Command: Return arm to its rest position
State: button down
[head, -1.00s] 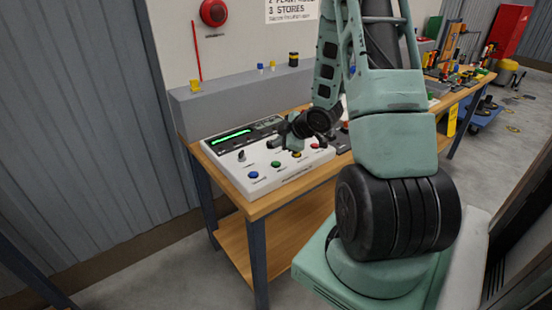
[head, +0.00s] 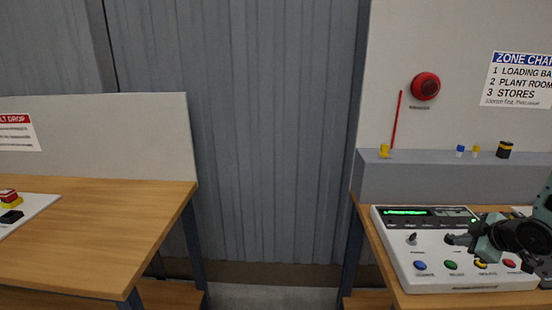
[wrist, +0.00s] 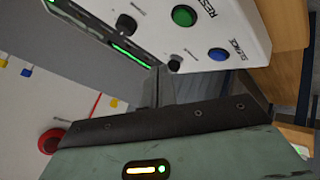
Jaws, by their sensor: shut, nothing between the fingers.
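My gripper (head: 455,240) shows at the right of the head view, in front of the white control panel (head: 400,272). It is shut and empty, with its dark fingertips pointing left above the panel, near the black knob (head: 412,238). I cannot tell whether it touches the panel. Most of my arm is outside the right edge of the head view. In the wrist view the panel appears turned, with a green button (wrist: 184,15) and a blue button (wrist: 217,54).
The panel stands on a wooden bench below a grey ledge (head: 400,180). A red sounder (head: 425,86) is on the wall above. A gap lies between the benches.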

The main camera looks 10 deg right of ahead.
jog(key=w+a+r+g, duration=0.1)
jog(key=w+a+r, duration=0.1)
jog(key=a, duration=0.4)
jog(key=w+a+r, duration=0.1)
jog(key=w+a, duration=0.1)
jog(key=a, duration=0.3)
jog(key=s+a+r+g+y, duration=0.1)
jog(key=s+a+r+g, duration=0.1)
jog(key=a, duration=0.6)
jog(key=s+a+r+g, duration=0.1)
jog(key=s+a+r, duration=0.1)
jog(key=a, duration=0.7)
jog(key=s+a+r+g, duration=0.2)
jog(key=s+a, duration=0.6)
jog(key=s, duration=0.3)
jog(key=s+a+r+g+b, duration=0.1)
jog(key=s+a+r+g, duration=0.1)
jog(key=s+a, duration=0.6)
jog(key=s+g, duration=0.1)
jog(key=s, duration=0.2)
jog(key=shift+r+m, duration=0.3)
jog(key=shift+m, duration=0.1)
jog(key=shift+w, duration=0.1)
